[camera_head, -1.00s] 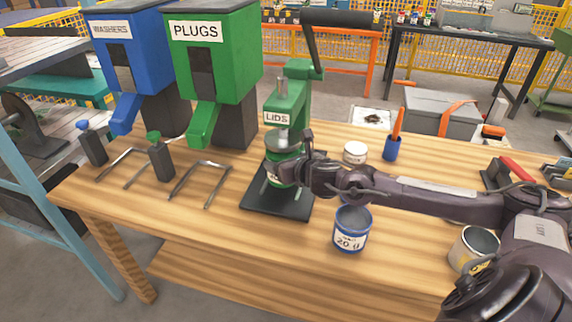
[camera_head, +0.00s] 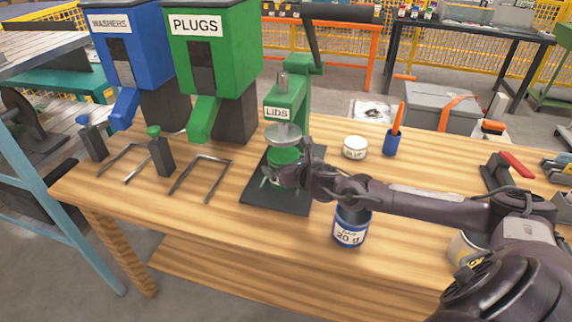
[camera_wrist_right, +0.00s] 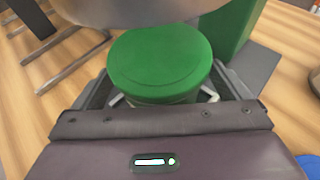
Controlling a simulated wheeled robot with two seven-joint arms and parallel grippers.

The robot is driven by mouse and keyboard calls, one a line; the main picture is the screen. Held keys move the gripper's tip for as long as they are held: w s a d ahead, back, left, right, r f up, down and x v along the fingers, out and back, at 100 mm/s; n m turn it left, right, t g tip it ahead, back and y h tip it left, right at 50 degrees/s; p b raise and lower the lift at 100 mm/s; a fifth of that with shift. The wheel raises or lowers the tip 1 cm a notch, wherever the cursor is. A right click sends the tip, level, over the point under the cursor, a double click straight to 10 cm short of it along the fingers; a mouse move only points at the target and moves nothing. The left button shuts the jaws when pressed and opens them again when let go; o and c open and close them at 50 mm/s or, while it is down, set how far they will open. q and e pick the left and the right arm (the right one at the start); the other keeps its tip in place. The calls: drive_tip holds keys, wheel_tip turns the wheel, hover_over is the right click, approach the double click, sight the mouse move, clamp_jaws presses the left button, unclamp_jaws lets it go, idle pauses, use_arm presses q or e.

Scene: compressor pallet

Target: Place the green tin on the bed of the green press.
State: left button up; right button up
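The green tin (camera_head: 284,157) has a green lid and a pale side. It is upright over the black base of the green press (camera_head: 289,95), under the round metal ram (camera_head: 283,136). My right gripper (camera_head: 287,168) is around the tin from the right. In the right wrist view the green lid (camera_wrist_right: 160,62) sits between the two fingers, whose pale inner parts reach the tin below the lid; they look shut on it. The tin's underside is hidden, so I cannot tell whether it touches the press bed. My left gripper is not in view.
A blue tin (camera_head: 349,231) stands close under my right forearm. A white tub (camera_head: 355,147) and a blue cup (camera_head: 391,143) stand behind the arm. Metal frames (camera_head: 201,178) lie left of the press. The front left tabletop is clear.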

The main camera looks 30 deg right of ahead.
drive_tip(key=shift+r, duration=0.25)
drive_tip(key=shift+s, duration=0.3)
drive_tip(key=d+v, duration=0.1)
drive_tip(key=v, duration=1)
drive_tip(key=shift+s+a, duration=0.25)
drive_tip(key=shift+a, duration=0.25)
